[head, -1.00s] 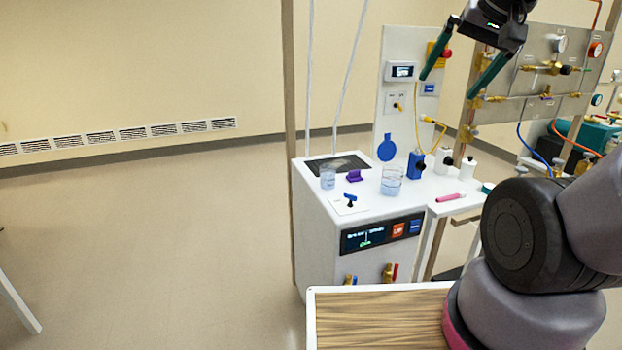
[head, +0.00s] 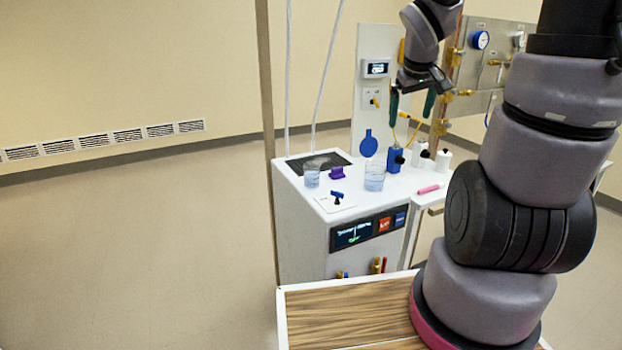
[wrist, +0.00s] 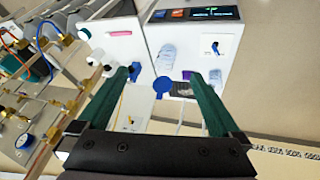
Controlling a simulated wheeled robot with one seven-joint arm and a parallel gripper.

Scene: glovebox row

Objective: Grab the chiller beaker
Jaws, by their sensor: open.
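Two clear beakers with bluish liquid stand upright on the white chiller (head: 300,228). The larger beaker (head: 375,177) is near the middle of its top and the smaller beaker (head: 311,178) is at the left. I cannot tell which one is the chiller beaker. My gripper (head: 412,106) is open and empty, with green fingers pointing down, up and to the right of the larger beaker in the head view. In the wrist view, the larger beaker (wrist: 167,58) appears just beyond the gap between the fingertips (wrist: 165,74), apart from them.
A blue bottle (head: 395,158), a blue paddle shape (head: 369,144) and white bottles (head: 442,160) stand behind the larger beaker. A purple piece (head: 337,172) sits between the beakers. A pink marker (head: 428,189) lies to the right. A gas panel (head: 490,65) is behind.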

